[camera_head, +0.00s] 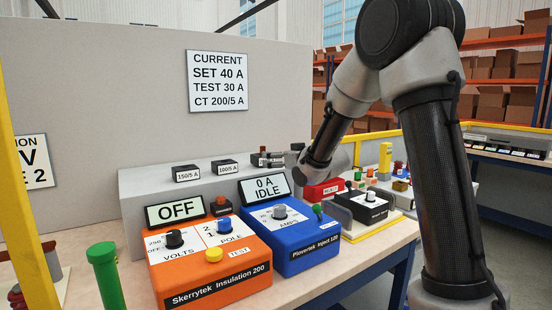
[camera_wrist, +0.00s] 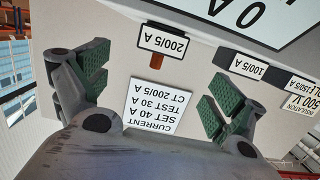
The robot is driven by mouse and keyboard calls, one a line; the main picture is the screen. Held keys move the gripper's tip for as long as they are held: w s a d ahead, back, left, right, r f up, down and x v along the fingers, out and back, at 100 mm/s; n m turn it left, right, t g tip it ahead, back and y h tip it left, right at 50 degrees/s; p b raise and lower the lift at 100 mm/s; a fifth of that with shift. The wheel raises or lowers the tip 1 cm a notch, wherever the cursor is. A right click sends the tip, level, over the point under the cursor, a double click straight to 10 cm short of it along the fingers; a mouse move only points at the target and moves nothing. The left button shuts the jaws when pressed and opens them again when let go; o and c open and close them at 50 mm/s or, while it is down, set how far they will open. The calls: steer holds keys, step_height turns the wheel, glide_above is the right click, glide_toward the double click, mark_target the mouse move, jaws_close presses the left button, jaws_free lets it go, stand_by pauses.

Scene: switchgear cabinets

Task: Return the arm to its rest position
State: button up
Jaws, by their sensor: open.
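My arm (camera_head: 330,110) comes down from the upper right and reaches left over the bench.
An orange tester (camera_head: 210,265) reading OFF and a blue tester (camera_head: 297,240) reading 0 A IDLE stand below the ledge. Blocks 150/5 A (camera_head: 186,173) and 100/5 A (camera_head: 225,167) sit on the ledge. A yellow post (camera_head: 25,180) and green post (camera_head: 108,275) stand at left.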

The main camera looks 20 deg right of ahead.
steer(key=s+d+r+m+g+h, duration=0.15)
steer(key=s+d, duration=0.25)
steer(key=s, duration=0.4)
steer(key=s+d+m+g+h, duration=0.1)
steer(key=s+d+g+h, duration=0.2)
steer(key=s+d, duration=0.3)
steer(key=s+f+g, duration=0.2)
steer(key=s+g, duration=0.1)
steer(key=s, duration=1.2)
steer(key=s+d+f+m+g, duration=0.1)
steer(key=s+f+g, duration=0.2)
steer(key=s, duration=1.3)
steer(key=shift+s+g, duration=0.15)
steer(key=shift+g, duration=0.2)
steer(key=shift+d+f+h, duration=0.1)
steer(key=shift+h, duration=0.15)
